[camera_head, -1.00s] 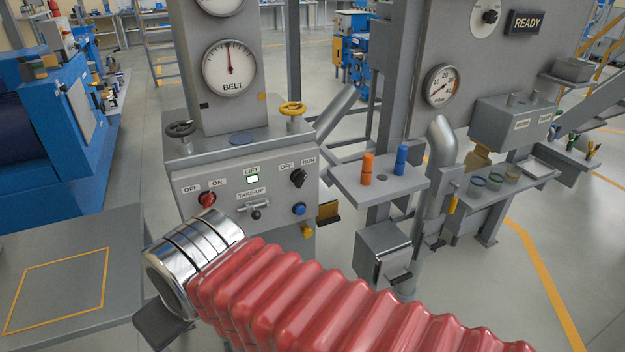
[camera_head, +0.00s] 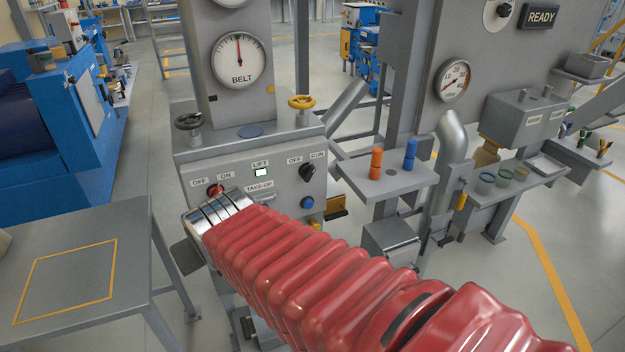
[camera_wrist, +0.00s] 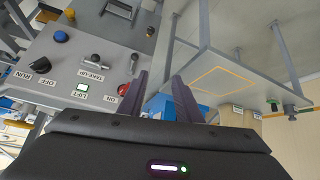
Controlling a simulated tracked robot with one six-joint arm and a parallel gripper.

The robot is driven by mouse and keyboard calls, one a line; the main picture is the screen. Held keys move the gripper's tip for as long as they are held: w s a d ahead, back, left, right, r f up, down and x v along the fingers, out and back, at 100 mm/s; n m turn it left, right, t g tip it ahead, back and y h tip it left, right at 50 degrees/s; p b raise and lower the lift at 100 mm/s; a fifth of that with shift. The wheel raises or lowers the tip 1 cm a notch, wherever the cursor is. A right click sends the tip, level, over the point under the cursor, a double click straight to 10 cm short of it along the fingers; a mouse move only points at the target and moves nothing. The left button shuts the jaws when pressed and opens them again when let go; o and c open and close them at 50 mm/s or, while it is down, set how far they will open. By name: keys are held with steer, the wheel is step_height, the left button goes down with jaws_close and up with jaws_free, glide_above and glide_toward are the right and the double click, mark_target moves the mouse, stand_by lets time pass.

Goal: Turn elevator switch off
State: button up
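The red OFF/ON switch knob (camera_head: 215,190) is at the left of the grey control panel (camera_head: 285,205), partly behind my arm. A lit pale green LIFT lamp (camera_head: 261,172) sits to its right. In the wrist view the red knob (camera_wrist: 124,89) sits by the ON label, just left of my near finger; its exact pointing direction is hard to tell. The lamp (camera_wrist: 82,87) is also lit there. My gripper (camera_wrist: 162,92) is open and empty, its two dark fingers apart, close to the knob. Contact with the knob is not visible. In the head view its fingertips are mostly hidden.
The panel also has a black OFF/RUN knob (camera_head: 307,172), a blue button (camera_head: 306,203) and a TAKE-UP lever (camera_wrist: 96,60). Two handwheels stand on top, black (camera_head: 189,121) and yellow (camera_head: 302,102). A grey table (camera_head: 130,225) stands at left; a shelf with pegs (camera_head: 400,180) at right.

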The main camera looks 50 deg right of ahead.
steer(key=w+d+f+m+t+h, duration=0.1)
steer(key=w+d, duration=0.1)
steer(key=d, duration=0.4)
steer(key=w+d+f+m+h, duration=0.1)
steer(key=w+d+h, duration=0.1)
steer(key=d, duration=0.5)
steer(key=m+t+h, duration=0.3)
steer(key=m+t, duration=0.4)
glide_toward(311, 175)
steer(key=v, duration=0.5)
steer(key=shift+s+a, duration=0.1)
steer(key=shift+a, duration=0.15)
steer(key=x, duration=1.3)
steer(key=shift+w+d, duration=0.3)
steer(key=shift+d, duration=0.1)
